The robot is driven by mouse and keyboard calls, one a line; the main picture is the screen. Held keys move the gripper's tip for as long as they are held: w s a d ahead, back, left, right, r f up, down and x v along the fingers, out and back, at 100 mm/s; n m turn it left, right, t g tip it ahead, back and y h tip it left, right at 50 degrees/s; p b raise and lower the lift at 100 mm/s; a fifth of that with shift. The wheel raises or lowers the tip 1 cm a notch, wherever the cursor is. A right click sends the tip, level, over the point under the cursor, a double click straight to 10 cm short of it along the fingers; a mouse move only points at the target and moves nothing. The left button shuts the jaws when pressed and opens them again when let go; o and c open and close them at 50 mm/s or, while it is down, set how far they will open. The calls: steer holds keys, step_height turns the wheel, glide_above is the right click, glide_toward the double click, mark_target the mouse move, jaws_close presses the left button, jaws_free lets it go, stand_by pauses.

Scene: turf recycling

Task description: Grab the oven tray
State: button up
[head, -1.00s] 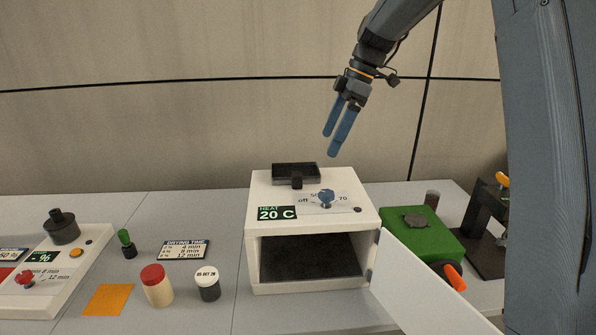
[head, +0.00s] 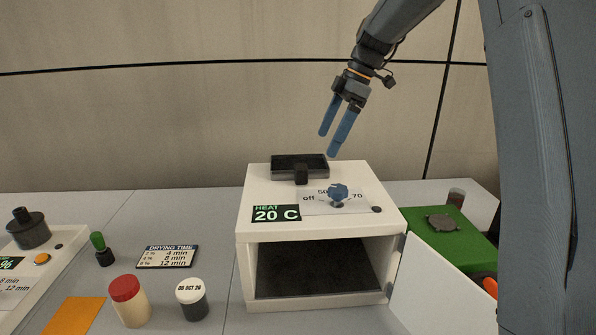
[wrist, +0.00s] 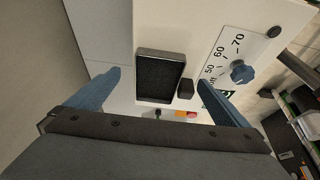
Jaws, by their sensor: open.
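The oven tray (head: 299,165) is a shallow dark tray with a small black block-shaped handle (head: 301,176) at its front. It lies on top of the white oven (head: 243,243), towards the back. In the wrist view the tray (wrist: 160,76) shows between the fingers, with its handle (wrist: 185,89) near the right finger. My gripper (head: 328,143) is open and empty, above and a little to the right of the tray, apart from it. In the wrist view the blue fingers (wrist: 160,85) are spread wide.
The oven's door (head: 436,290) stands open to the right and its dark chamber looks empty. A blue knob (head: 338,192) rises from the oven top. A green box (head: 450,237) stands right. A red-lidded jar (head: 128,302) and a black jar with white lid (head: 192,300) stand left.

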mark_target(318, 161)
steer(key=shift+p+x, duration=1.5)
steer(key=shift+x, duration=2.05)
steer(key=shift+d, duration=0.15)
steer(key=c, duration=1.2)
